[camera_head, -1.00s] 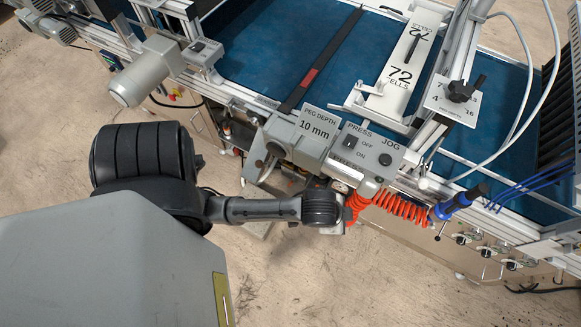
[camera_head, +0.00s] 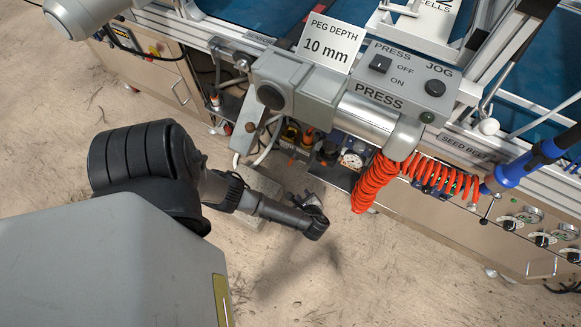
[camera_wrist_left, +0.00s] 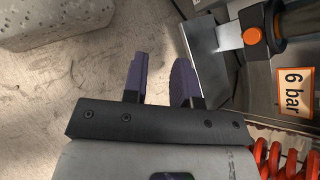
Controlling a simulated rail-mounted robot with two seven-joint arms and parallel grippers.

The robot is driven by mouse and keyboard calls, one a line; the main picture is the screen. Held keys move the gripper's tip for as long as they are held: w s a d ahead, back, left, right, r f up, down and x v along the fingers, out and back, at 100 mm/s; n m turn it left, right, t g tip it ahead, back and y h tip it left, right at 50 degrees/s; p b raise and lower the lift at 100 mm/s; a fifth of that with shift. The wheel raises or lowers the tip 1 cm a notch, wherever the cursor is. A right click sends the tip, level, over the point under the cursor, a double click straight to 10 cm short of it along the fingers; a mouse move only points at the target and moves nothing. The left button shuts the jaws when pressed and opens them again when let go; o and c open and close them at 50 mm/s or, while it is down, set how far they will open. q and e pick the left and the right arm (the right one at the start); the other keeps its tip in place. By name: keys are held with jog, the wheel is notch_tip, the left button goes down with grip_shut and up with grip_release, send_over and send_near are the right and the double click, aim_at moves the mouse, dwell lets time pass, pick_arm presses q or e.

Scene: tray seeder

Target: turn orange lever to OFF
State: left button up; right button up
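My left gripper (camera_head: 310,203) hangs over the floor in front of the machine, below the press unit. In the left wrist view its two purple fingers (camera_wrist_left: 161,75) are apart with nothing between them. To the right of the fingers is a round orange knob-like part (camera_wrist_left: 252,36) on a dark fitting, with a grey metal piece beside it. I cannot tell whether this is the orange lever or which way it is set. In the head view small orange parts (camera_head: 308,137) show under the press unit, too small to make out. My right gripper is out of view.
An orange label reading 6 bar (camera_wrist_left: 294,91) is at the right. A red coiled hose (camera_head: 377,183) hangs right of the gripper. The press control box (camera_head: 405,80) is above, and a blue-handled tool (camera_head: 530,163) is at right. The floor in front is open.

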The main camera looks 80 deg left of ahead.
aim_at(290, 164)
pick_arm(q)
jog(key=shift+s+a+f+m+t+y+b, duration=0.15)
jog(key=shift+a+f+m+y+b, duration=0.3)
jog(key=shift+a+f+m+b, duration=1.6)
jog(key=shift+s+a+r+m+t+y+b, duration=0.15)
jog(key=shift+a+m+y+b, duration=0.45)
jog(key=shift+a, duration=3.05)
jog(key=shift+s+a+f+m+y+b, duration=0.25)
jog(key=shift+a+f+m+b, duration=1.1)
jog(key=shift+a, duration=1.5)
jog(key=shift+r+m, duration=0.25)
jog(key=shift+m, duration=0.05)
jog(key=shift+c, duration=0.3)
